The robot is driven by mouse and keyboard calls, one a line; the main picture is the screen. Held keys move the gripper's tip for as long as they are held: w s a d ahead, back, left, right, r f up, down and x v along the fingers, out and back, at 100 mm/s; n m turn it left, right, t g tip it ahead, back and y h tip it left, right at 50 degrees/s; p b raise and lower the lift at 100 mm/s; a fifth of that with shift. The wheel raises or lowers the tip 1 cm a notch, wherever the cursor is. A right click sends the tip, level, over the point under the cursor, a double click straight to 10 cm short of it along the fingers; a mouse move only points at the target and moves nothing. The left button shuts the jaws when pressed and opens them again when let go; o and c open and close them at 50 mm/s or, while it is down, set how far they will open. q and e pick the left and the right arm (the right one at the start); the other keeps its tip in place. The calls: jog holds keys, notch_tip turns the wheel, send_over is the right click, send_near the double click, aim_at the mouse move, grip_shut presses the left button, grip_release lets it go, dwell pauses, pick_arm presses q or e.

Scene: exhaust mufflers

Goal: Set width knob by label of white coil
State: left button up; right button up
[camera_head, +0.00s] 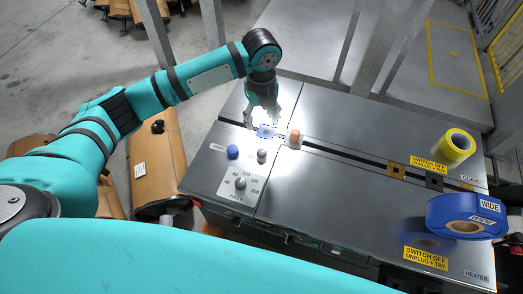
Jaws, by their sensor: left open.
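My left gripper (262,118) is open and points down over the far left part of the grey machine top (330,185). Just below its fingertips is a small blue square piece (267,131); I cannot tell if they touch. An orange knob-like block (295,138) is right of it. A blue round knob (233,152), a small grey knob (262,154) and a dial knob (240,182) on a numbered plate are nearer. A blue roll (466,215) labelled WIDE lies at the right. I see no clearly white coil. My right gripper is not in view.
A yellow roll (455,147) stands behind the blue one. Yellow SWITCH OFF labels (426,258) are on the top. Dark slots with square pieces (396,171) run across it. Grey posts (375,48) rise behind. Brown mufflers (155,165) lie at the left.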

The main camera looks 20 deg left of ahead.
aim_at(261, 152)
pick_arm(q)
notch_tip(261, 152, down, 17)
dwell(0.4)
grip_shut()
dwell(0.3)
